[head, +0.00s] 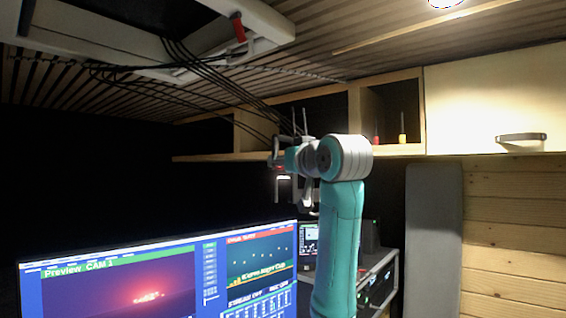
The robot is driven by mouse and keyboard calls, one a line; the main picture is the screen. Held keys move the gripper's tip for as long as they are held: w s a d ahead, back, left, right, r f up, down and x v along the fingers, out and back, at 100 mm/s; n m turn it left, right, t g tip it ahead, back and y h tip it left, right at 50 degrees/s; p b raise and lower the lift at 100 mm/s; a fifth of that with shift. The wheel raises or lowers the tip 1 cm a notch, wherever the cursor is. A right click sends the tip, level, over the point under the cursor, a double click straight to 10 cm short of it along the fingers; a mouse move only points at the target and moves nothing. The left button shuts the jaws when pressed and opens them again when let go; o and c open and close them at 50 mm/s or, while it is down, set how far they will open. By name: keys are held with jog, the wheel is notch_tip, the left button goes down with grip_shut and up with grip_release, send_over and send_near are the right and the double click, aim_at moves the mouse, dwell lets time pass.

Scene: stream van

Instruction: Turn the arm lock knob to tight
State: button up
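My teal and grey arm rises at the right of centre, and its end reaches left in front of the shelf. My gripper (281,155) is small and partly merged with dark cables and grey parts behind it. I cannot tell whether its fingers are open or shut. A small red part shows just below the gripper, with a pale grey piece under it. I cannot tell whether either is the arm lock knob or part of my own wrist. No knob can be clearly made out, and its setting cannot be read.
Black cables (222,86) hang from the open ceiling hatch (270,20), which has a red handle (239,27). A wooden shelf (398,150) and a white cupboard (493,100) are behind and to the right. A large monitor (130,290) stands below left, beside an equipment rack (378,277).

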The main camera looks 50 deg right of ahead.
jog(key=shift+m, duration=0.3)
jog(key=shift+s+d+f+m, duration=0.1)
jog(key=shift+m, duration=4.2)
jog(key=shift+d+f+m, duration=0.1)
jog(key=shift+m, duration=4.2)
jog(key=o, duration=1.2)
